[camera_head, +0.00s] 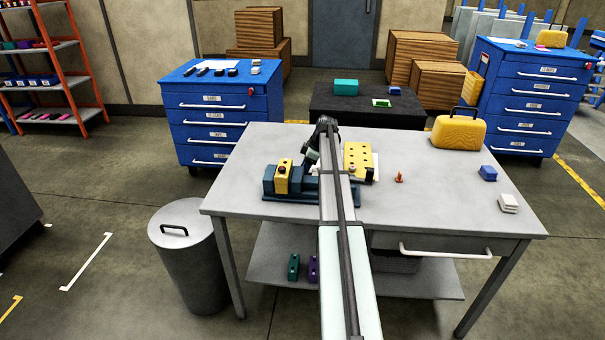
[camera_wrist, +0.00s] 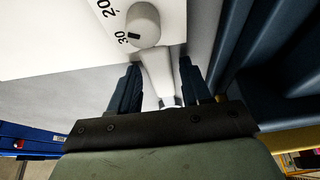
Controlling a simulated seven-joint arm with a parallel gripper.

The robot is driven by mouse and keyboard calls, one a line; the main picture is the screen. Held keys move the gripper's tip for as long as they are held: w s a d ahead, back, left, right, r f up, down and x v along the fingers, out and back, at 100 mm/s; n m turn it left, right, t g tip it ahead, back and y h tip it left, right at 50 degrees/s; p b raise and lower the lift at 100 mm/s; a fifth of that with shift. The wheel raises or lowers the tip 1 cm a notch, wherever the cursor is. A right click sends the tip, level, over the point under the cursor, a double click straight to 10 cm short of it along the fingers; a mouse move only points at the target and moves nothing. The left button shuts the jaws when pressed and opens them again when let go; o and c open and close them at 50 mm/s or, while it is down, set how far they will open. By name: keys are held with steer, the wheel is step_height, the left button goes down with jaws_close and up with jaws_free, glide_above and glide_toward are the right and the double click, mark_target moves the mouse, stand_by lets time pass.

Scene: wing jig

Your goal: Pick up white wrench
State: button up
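A gap shows by the left finger; the right one looks very close to the shaft, and contact cannot be told. In the head view my gripper (camera_head: 312,157) is low over the workbench, between the blue vise and the yellow holed block. The wrench cannot be made out there.
The blue vise (camera_head: 320,187) with a yellow piece (camera_head: 283,178) and the yellow holed block (camera_head: 358,155) crowd my gripper. An orange part (camera_head: 399,177), blue block (camera_head: 487,173), white block (camera_head: 508,203) and yellow case (camera_head: 458,132) stand right. The front of the grey workbench (camera_head: 440,215) is clear.

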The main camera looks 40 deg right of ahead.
jaws_close()
steer(key=shift+r, duration=0.1)
stand_by(0.5)
